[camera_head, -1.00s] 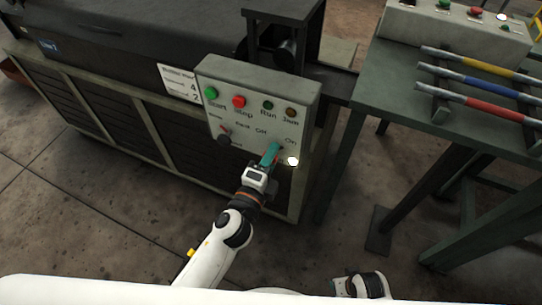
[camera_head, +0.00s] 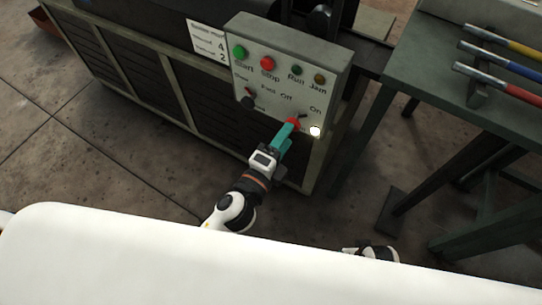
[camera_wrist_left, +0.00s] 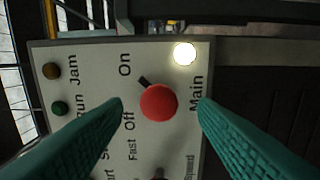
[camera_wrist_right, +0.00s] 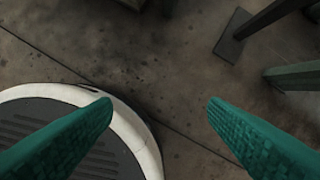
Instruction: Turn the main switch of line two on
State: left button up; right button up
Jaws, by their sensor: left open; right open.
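The control panel (camera_head: 283,78) on the machine's side carries the main switch, a red knob (camera_wrist_left: 158,102) with a dark pointer. The pointer is turned toward "On" in the left wrist view. The knob also shows in the head view (camera_head: 294,122). The white lamp (camera_wrist_left: 185,53) beside "Main" is lit. My left gripper (camera_head: 289,127) is in front of the knob. In the left wrist view its teal fingers are open on both sides of the knob, with gaps. My right gripper (camera_wrist_right: 160,103) is open and empty above the floor.
A green table (camera_head: 425,75) with coloured bars stands at right. The floor in front of the machine is clear.

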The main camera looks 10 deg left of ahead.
pick_arm(q)
jog(key=b+v, duration=0.1)
jog(key=v, duration=0.6)
pick_arm(e)
jog(key=shift+w+r, duration=0.25)
jog(key=shift+r, duration=1.1)
jog(key=shift+w+r, duration=0.2)
jog(key=shift+r, duration=1.1)
